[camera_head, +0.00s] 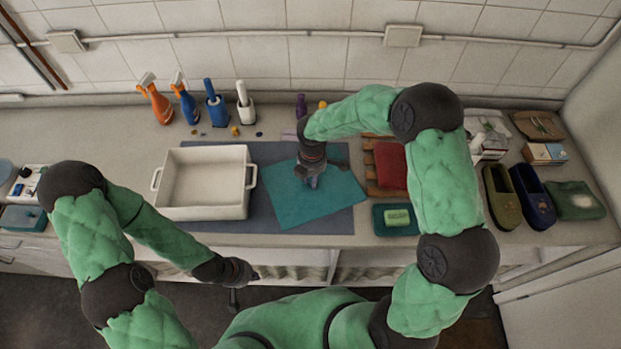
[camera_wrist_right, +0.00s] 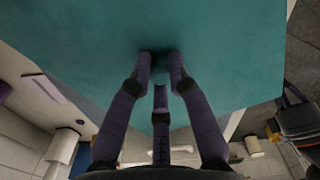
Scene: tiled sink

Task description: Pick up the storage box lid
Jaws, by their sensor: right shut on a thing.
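The storage box lid (camera_head: 290,205) is a flat teal sheet, tilted at an angle over the grey-blue mat (camera_head: 340,220). It fills the upper part of the right wrist view (camera_wrist_right: 220,40). My right gripper (camera_head: 311,183) points down at the lid's upper middle, and its fingertips (camera_wrist_right: 160,65) are closed together at the lid's surface. The part they grip is hidden between the fingers. I cannot tell whether the lid is clear of the mat. My left gripper (camera_head: 240,285) hangs in front of the counter, away from the lid; its fingers are too small to read.
An open white box (camera_head: 205,183) with side handles stands left of the lid. A soap dish (camera_head: 380,222) and wooden rack (camera_head: 370,165) are close on the right. Spray bottles (camera_head: 155,103) and brushes stand behind. Shoes (camera_head: 502,198) are at far right.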

